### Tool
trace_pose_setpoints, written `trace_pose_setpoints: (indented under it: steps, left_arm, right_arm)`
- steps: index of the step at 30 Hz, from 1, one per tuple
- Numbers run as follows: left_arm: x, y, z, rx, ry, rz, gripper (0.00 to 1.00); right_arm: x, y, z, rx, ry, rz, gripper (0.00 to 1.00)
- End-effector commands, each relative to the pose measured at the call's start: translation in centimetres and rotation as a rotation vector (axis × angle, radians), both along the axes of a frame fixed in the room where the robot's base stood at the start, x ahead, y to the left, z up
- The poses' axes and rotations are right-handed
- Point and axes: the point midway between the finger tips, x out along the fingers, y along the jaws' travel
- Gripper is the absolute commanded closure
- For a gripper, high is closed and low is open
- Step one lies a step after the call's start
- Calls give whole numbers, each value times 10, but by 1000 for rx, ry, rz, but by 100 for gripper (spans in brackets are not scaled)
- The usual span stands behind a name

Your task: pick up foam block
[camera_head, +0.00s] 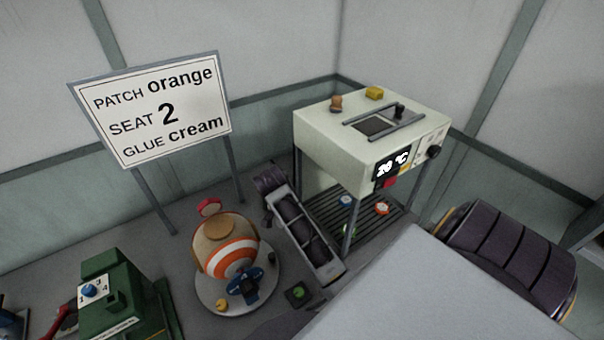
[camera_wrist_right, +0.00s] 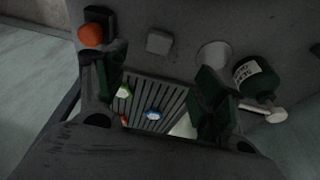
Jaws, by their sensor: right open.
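A small yellow block (camera_head: 374,93) lies on top of the cream machine (camera_head: 330,140) in the head view; it may be the foam block, but I cannot be sure. In the right wrist view a small grey block (camera_wrist_right: 159,42) sits on a dark grey surface beyond my right gripper (camera_wrist_right: 160,70). That gripper is open, its dark green pads far apart with nothing held between them. The right gripper does not show in the head view. My left gripper is in neither view.
A slatted rack (camera_head: 335,222) with small coloured discs lies under the machine. A brown knob-like piece (camera_head: 336,102) stands on its top. A striped ball (camera_head: 228,246) sits on a round base beside a green device (camera_head: 112,290). A dark green bottle (camera_wrist_right: 255,77) lies right of the grey block.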

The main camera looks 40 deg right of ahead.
Motion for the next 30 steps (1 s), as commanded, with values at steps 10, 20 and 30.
trace_pose_setpoints:
  steps: [10, 20, 30]
  left_arm:
    - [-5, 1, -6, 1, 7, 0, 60]
    - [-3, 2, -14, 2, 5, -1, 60]
    - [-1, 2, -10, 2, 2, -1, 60]
  right_arm:
    - [0, -3, -10, -2, 0, 3, 30]
    - [-2, -11, -41, -2, 3, 3, 30]
    - [-3, -22, -77, -1, 1, 4, 30]
